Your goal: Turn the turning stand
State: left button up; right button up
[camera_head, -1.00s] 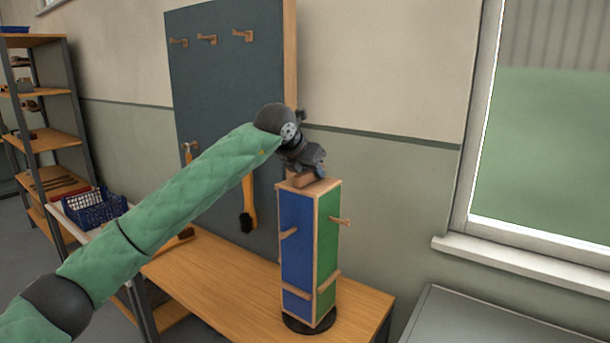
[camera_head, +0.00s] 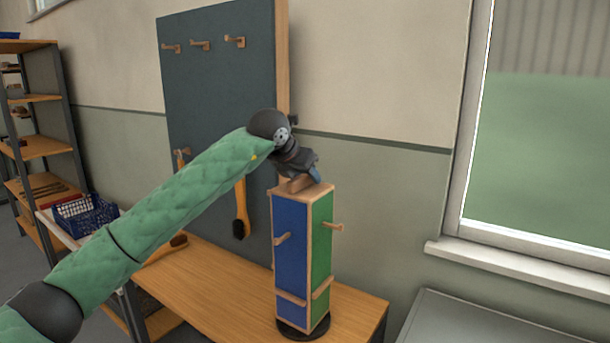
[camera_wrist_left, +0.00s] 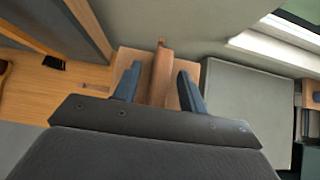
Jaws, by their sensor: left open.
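The turning stand is a tall four-sided post with a blue face (camera_head: 291,248) and a green face (camera_head: 321,245), wooden edges and small pegs. It stands upright on a dark round base (camera_head: 303,331) on the wooden table. A wooden grip block sits on its top (camera_head: 299,184); it also shows in the left wrist view (camera_wrist_left: 162,76). My left gripper (camera_wrist_left: 158,86) is open at the stand's top, with one blue finger on each side of the block and a gap visible on both sides. My right gripper is not in view.
A dark pegboard (camera_head: 222,90) with wooden hooks stands behind the table (camera_head: 215,282); a brush (camera_head: 241,210) hangs on it. Another brush lies on the table near a blue basket (camera_head: 85,214). A grey surface (camera_head: 470,322) and window sill are at the right.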

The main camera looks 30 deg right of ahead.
aim_at(296, 178)
pick_arm(q)
jog(key=shift+a+r, duration=0.1)
jog(key=shift+s+a+r, duration=0.15)
jog(key=shift+b+v, duration=0.6)
jog(key=shift+v, duration=0.3)
jog(key=b+v, duration=0.1)
jog(key=v, duration=0.2)
jog(key=shift+s+a+r, duration=0.15)
jog(key=shift+a+r, duration=0.1)
jog(key=shift+a, duration=0.1)
jog(key=shift+s+a+r, duration=0.25)
jog(key=shift+a+r, duration=0.1)
jog(key=shift+r, duration=0.25)
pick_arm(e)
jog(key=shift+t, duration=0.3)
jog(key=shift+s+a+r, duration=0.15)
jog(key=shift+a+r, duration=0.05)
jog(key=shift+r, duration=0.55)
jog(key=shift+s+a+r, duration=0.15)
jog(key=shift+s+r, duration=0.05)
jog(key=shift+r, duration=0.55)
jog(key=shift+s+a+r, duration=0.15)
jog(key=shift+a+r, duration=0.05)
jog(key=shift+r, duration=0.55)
